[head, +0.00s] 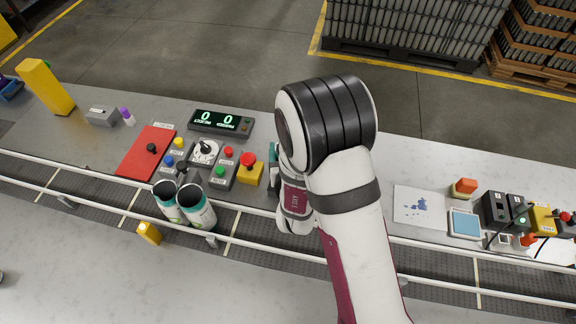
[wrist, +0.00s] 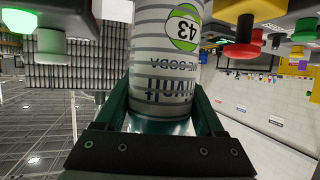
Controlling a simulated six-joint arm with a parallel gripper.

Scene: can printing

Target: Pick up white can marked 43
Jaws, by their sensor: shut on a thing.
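The white can marked 43 (wrist: 165,60) fills the middle of the wrist view, with grey stripes, a green and white round label and upside-down "soda" lettering. My gripper (wrist: 160,100) has its dark green fingers on both sides of the can, shut on it near its teal end. In the head view my arm hides the held can, and only a bit of teal gripper (head: 274,152) shows beside the arm. The numbers on the other cans are not readable.
Two open-topped white cans (head: 197,206) stand together on the conveyor (head: 110,210), left of my arm. A control panel with buttons, a yellow box (head: 249,173) and a display reading 0 0 (head: 221,121) lie behind them. A white sheet (head: 418,205) lies right of my arm.

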